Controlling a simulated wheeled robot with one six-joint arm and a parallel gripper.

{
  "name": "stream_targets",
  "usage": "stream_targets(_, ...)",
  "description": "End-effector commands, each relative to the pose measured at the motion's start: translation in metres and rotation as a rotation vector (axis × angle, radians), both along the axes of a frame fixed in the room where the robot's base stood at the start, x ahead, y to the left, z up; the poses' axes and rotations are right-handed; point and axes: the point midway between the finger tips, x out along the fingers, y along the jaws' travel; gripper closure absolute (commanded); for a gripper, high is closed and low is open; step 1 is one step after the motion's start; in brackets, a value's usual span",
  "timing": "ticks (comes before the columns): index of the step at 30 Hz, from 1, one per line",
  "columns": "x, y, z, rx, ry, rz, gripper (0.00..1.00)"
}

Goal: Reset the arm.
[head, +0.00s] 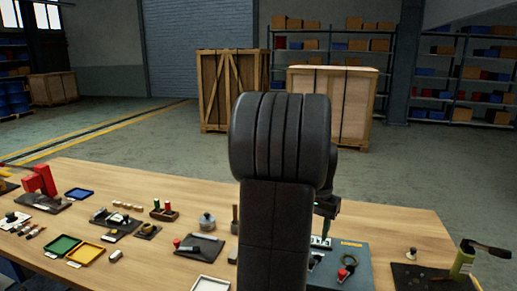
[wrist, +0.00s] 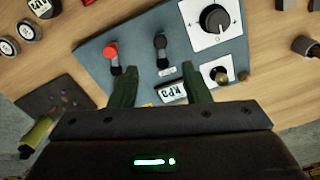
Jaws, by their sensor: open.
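My arm rises in the middle of the head view and hides part of the bench. In the wrist view my gripper (wrist: 160,88) is open, its two green fingers apart with nothing held between them. It is over the lower part of a blue-grey control panel (wrist: 95,47). A white label marked RP3 (wrist: 171,92) shows between and beyond the fingertips. The panel carries a red-topped lever (wrist: 112,55), a black-topped lever (wrist: 160,50), a black rotary knob (wrist: 214,18) on a white plate, and a key switch (wrist: 219,75). In the head view the panel (head: 350,272) is partly hidden by my arm.
The wooden bench (head: 150,185) holds many small parts, with green and yellow trays (head: 86,253) at left and a red tool (head: 40,180) beyond. A green device with a black handle (head: 465,260) stands at the right edge. Wooden crates (head: 228,90) stand on the floor behind.

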Motion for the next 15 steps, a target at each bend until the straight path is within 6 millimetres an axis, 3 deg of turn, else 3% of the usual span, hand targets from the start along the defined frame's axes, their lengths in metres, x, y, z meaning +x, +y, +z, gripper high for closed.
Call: stream_targets(15,-0.001,0.000,-0.105,0.001,0.004,0.000,0.57)
